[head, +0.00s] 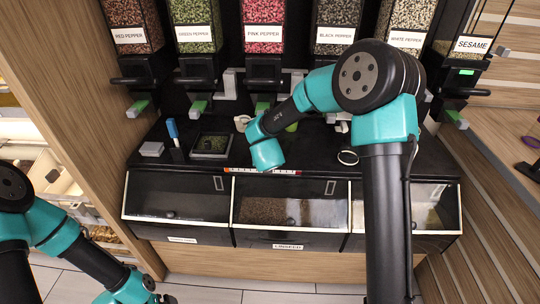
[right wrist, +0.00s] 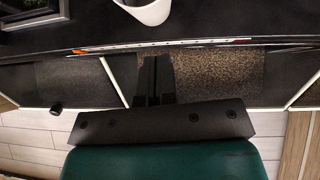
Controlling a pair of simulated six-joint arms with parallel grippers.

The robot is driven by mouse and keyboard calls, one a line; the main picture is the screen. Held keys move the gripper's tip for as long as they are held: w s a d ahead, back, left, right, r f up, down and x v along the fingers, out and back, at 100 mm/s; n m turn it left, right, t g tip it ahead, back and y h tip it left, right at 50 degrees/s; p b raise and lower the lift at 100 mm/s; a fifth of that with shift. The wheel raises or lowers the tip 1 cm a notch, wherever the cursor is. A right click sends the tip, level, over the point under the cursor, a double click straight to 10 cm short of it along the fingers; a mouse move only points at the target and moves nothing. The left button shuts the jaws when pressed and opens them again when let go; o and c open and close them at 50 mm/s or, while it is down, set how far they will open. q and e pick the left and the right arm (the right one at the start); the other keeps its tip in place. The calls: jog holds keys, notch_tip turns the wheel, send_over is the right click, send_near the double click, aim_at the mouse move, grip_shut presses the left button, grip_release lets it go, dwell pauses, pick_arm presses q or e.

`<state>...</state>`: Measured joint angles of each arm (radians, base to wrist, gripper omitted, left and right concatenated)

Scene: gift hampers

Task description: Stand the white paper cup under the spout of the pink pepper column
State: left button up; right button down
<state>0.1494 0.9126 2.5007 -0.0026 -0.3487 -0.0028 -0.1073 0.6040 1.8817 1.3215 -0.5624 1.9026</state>
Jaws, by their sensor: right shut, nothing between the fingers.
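The white paper cup (head: 242,122) stands on the black counter below the pink pepper column (head: 263,28), close to the left of its spout with the green tab (head: 262,108). My right arm partly covers the cup, so I cannot tell how well it lines up with the spout. The cup (right wrist: 147,10) is cut off at the top of the right wrist view. My right gripper (right wrist: 155,62) is shut and empty, its fingertips apart from the cup; the wrist hides it in the head view. My left gripper (head: 158,291) barely shows at the bottom edge.
More labelled columns stand on both sides. On the counter are a black tray of green bits (head: 223,144), a blue-handled brush (head: 172,128), a pale box (head: 152,149) and a white ring (head: 348,163). Clear-lidded bins (head: 180,206) line the front.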

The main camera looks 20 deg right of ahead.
jog(key=v, duration=0.8)
jog(key=shift+s+r, duration=0.2)
jog(key=shift+r, duration=0.1)
